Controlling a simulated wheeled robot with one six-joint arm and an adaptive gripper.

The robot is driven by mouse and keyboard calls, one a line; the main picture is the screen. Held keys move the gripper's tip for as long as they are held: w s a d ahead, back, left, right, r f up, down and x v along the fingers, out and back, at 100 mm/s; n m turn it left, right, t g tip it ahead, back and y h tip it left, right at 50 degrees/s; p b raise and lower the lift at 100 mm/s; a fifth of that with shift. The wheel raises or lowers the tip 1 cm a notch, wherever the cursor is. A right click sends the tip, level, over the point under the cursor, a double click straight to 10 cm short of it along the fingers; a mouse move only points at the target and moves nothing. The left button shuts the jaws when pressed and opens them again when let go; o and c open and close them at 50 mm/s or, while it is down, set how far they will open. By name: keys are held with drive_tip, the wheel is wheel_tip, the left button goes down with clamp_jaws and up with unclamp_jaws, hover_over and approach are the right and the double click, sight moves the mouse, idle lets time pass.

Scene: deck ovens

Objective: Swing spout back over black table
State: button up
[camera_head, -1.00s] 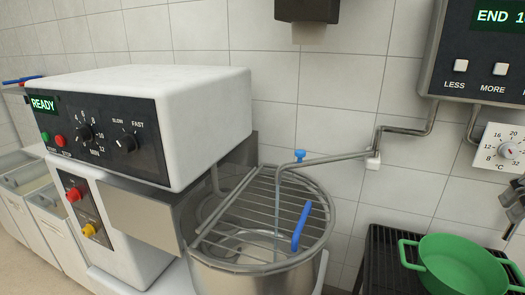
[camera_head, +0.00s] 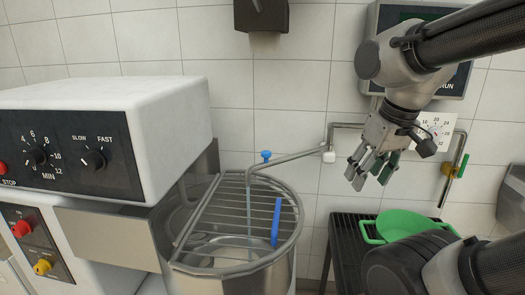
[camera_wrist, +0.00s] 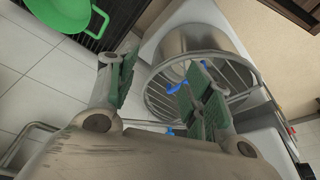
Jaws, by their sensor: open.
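The spout (camera_head: 290,158) is a thin grey metal pipe reaching left from a white wall fitting (camera_head: 328,156). Its downturned end is over the mixer bowl (camera_head: 230,262), and a thin pale stream seems to fall from it. A blue knob (camera_head: 266,155) tops the spout. The black table (camera_head: 345,232), slatted, stands right of the bowl, a green pot (camera_head: 405,222) on it. My gripper (camera_head: 371,178) is open and empty, right of the spout and above the black table, apart from both. In the wrist view, its fingers (camera_wrist: 160,98) are spread, with the bowl beyond.
The white mixer (camera_head: 105,130) fills the left side. A dark dispenser (camera_head: 263,14) hangs on the tiled wall. A temperature dial (camera_head: 438,130) is behind my arm.

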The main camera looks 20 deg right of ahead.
drive_tip(key=w+a+f+n, duration=0.1)
drive_tip(key=w+a, duration=0.3)
drive_tip(key=w, duration=0.3)
drive_tip(key=w+a+n+g, duration=0.1)
drive_tip(key=w+a, duration=0.2)
drive_tip(key=w, duration=0.4)
drive_tip(key=w+a+f+n, duration=0.1)
drive_tip(key=w+a, duration=0.3)
drive_tip(key=w, duration=0.3)
drive_tip(key=t+y, duration=0.1)
drive_tip(key=t, duration=0.1)
approach(267, 152)
drive_tip(key=f, duration=0.1)
drive_tip(key=x, duration=0.7)
drive_tip(key=shift+w+a+f, duration=0.2)
drive_tip(key=shift+f, duration=0.15)
clamp_jaws()
